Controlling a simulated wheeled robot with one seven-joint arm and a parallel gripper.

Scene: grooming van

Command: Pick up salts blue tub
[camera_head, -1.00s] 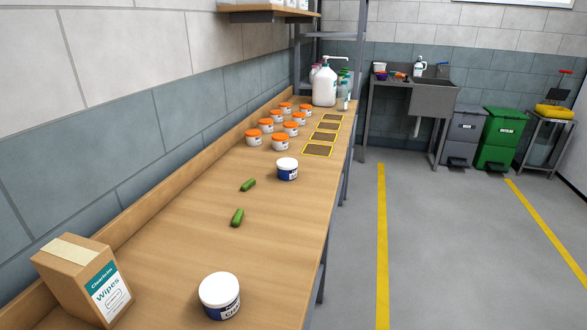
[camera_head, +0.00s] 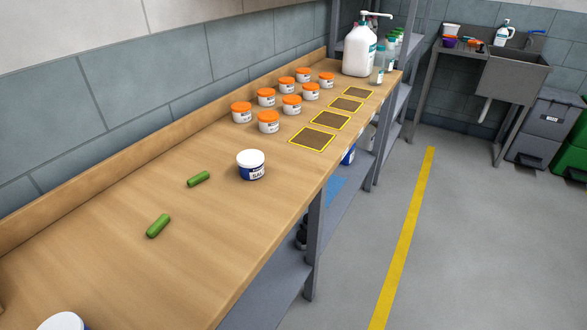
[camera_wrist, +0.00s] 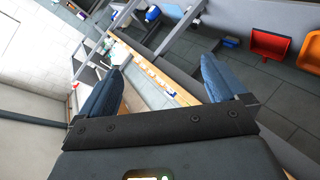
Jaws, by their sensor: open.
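The salts blue tub (camera_head: 251,165) stands upright on the wooden bench, with a white lid and a blue and white label on which "SAL" can be read. It is right of two green cylinders and nearer than the orange-lidded tubs. My gripper (camera_wrist: 155,85) shows only in the wrist view, with its two blue fingers wide apart and nothing between them. It points across the room, and I cannot tell its distance from the tub. A second white-lidded tub (camera_head: 62,322) is cut off at the bottom left of the head view.
Several orange-lidded tubs (camera_head: 268,122) stand farther back beside yellow-edged dark squares (camera_head: 312,139). Two green cylinders (camera_head: 158,225) lie left of the salts tub. A white pump bottle (camera_head: 358,52) is at the far end. Clear floor lies right of the bench.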

